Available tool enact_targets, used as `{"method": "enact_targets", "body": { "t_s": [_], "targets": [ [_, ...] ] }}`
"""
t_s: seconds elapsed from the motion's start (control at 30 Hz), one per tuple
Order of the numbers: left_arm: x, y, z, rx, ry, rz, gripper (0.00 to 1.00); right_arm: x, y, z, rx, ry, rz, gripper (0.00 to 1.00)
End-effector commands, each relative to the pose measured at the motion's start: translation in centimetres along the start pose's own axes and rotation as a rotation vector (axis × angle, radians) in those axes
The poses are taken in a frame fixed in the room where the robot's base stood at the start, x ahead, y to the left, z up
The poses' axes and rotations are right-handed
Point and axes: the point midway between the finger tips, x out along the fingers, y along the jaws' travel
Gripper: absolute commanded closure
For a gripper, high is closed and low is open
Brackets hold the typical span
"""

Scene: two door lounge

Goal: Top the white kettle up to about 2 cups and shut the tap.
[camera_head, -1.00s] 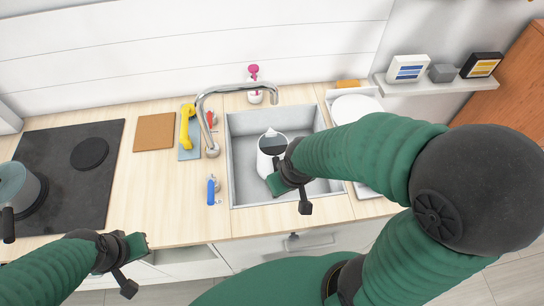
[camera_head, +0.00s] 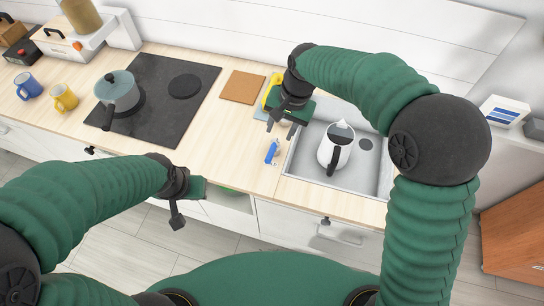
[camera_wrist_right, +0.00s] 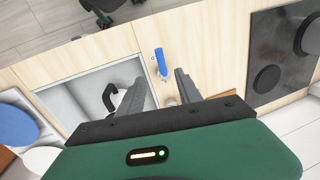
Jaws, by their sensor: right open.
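The white kettle (camera_head: 336,147) with a black handle stands upright in the grey sink (camera_head: 375,177). In the right wrist view the kettle's black handle (camera_wrist_right: 109,97) shows in the sink. No water stream shows; the water level cannot be seen. My right gripper (camera_head: 281,124) is open and empty, left of the kettle over the sink's left edge, hiding the tap. A blue lever-like piece (camera_head: 271,151) is on the counter just below it, and also lies beyond the fingers in the wrist view (camera_wrist_right: 161,61). My left gripper (camera_head: 198,189) is off the counter's front edge; its jaws are unclear.
A black hob (camera_head: 150,110) with a lidded pot (camera_head: 117,88) is at left, beside blue (camera_head: 28,85) and yellow (camera_head: 63,97) mugs. A brown board (camera_head: 242,86) lies between hob and sink. A drawer stands open below the counter near my left gripper.

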Motion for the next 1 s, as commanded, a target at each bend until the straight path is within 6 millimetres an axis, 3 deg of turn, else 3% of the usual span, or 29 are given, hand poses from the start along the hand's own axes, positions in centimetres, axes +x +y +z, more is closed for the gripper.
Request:
{"method": "enact_targets", "body": {
  "t_s": [0.6,0.77,1.0],
  "targets": [
    [-2.5,0.0,-0.6,0.0,0.0,0.0,1.0,14.3,0.2,0.1,-0.002,0.0,0.002,0.59],
    [-2.6,0.0,-0.6,0.0,0.0,0.0,1.0,15.8,0.2,0.0,-0.002,0.002,0.001,0.59],
    [-2.6,0.0,-0.6,0.0,0.0,0.0,1.0,15.9,0.2,0.1,-0.003,0.004,0.0,0.59]
  ]
}}
